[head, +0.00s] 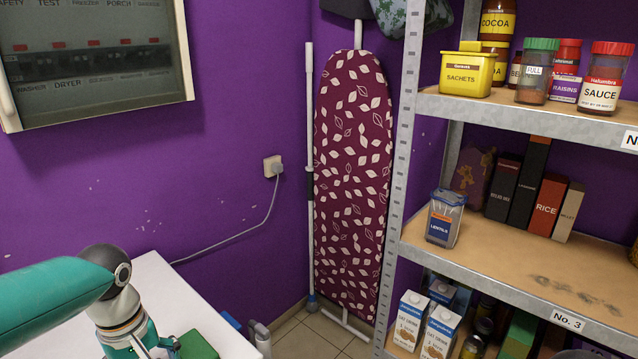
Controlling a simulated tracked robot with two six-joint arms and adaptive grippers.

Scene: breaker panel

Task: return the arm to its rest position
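My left arm (60,295) comes in from the left, teal, and bends down at a dark round joint over the white table top. Only a small dark part of what looks like my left gripper (166,347) shows at the bottom edge. Its fingertips are cut off, so I cannot see whether it is open or holds anything. My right arm and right gripper are not in view. The breaker panel (95,65) hangs on the purple wall at upper left, with labelled rows and several red marks.
The white table top (165,290) has a green object (198,346) near the arm. A wall socket (272,166) has a cable plugged in. An ironing board (352,185) leans in the corner. A metal shelf unit (400,170) with jars, boxes and cartons fills the right.

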